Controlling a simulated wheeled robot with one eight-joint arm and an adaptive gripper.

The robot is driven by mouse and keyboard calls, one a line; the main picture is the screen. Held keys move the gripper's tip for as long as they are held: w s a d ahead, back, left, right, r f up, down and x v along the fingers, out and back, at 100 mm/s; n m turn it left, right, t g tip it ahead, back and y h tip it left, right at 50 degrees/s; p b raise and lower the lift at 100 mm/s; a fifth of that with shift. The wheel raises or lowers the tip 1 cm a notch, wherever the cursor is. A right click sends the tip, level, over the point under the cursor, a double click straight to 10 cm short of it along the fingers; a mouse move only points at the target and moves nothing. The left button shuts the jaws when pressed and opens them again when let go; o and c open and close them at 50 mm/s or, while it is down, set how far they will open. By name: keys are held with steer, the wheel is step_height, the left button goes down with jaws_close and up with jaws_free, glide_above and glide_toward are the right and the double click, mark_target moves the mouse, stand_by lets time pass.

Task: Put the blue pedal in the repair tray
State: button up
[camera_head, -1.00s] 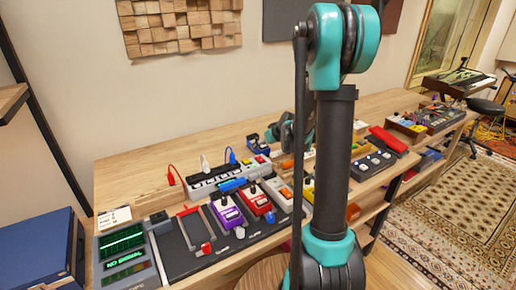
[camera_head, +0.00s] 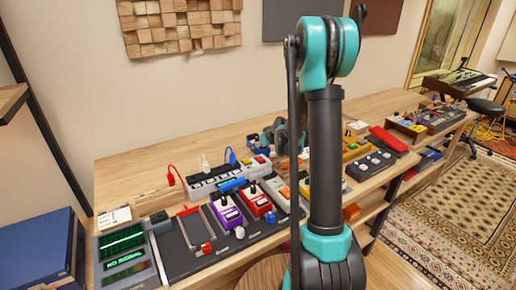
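No tray is clearly marked as the repair tray.
A grey power strip (camera_head: 213,181) with red, white and blue plugs lies along the bench. A purple pedal (camera_head: 227,213) and a red pedal (camera_head: 257,203) stand before it. A meter with green screens (camera_head: 122,250) is at the left front. The bench's back left is bare.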

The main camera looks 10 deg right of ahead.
jaws_close()
steer(key=shift+r, duration=0.15)
